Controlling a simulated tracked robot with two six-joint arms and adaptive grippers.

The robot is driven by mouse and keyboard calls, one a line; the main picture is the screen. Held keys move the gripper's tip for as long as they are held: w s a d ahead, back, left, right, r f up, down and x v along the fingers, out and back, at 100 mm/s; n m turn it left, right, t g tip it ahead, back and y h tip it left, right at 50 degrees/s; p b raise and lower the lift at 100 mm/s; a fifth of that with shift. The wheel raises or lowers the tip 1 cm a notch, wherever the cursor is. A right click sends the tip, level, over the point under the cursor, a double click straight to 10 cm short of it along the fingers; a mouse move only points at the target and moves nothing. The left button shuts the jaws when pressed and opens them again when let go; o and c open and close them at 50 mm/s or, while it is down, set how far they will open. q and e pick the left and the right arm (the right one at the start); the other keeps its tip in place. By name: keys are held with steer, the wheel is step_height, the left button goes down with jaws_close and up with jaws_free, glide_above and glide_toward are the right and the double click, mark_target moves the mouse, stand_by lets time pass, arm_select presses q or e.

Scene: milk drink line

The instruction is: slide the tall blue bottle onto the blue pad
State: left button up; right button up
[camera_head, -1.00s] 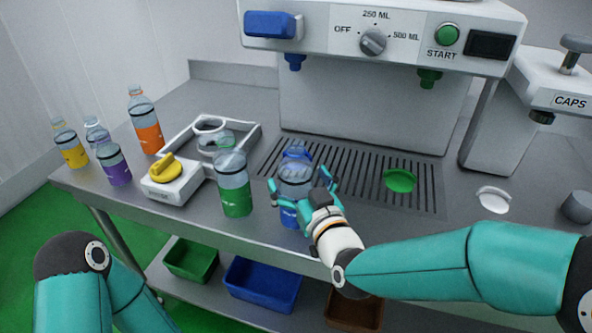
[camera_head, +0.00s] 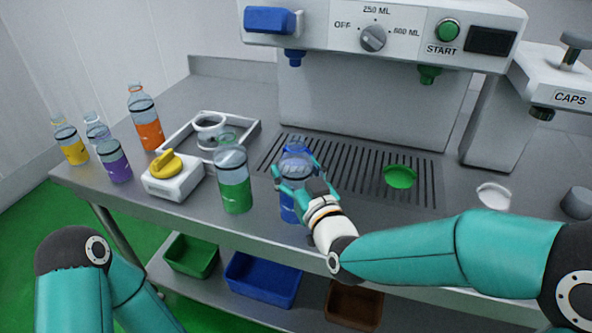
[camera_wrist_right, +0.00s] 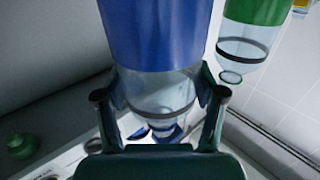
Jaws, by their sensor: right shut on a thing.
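The tall blue bottle (camera_head: 289,209) stands upright near the counter's front edge, just in front of the drain grate. My right gripper (camera_head: 296,174) is shut around its clear upper part. In the right wrist view the fingers (camera_wrist_right: 160,105) sit on either side of the clear part, below the blue band (camera_wrist_right: 155,35). The blue pad (camera_head: 297,148) shows only as a patch of blue behind the bottle's top, mostly hidden. My left gripper is out of the frame; only bent links of my left arm show at lower left.
A green bottle (camera_head: 234,190) stands close to the left of the blue one. Farther left are a white unit with a yellow knob (camera_head: 165,162) and orange, purple and yellow bottles. A green pad (camera_head: 400,176) lies on the grate (camera_head: 350,172) to the right. The dispenser's blue nozzle (camera_head: 294,57) hangs behind.

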steer(key=shift+w+b, duration=0.7)
steer(key=shift+w, duration=2.25)
steer(key=w, duration=0.6)
steer(key=shift+b, duration=0.45)
steer(key=w, duration=0.6)
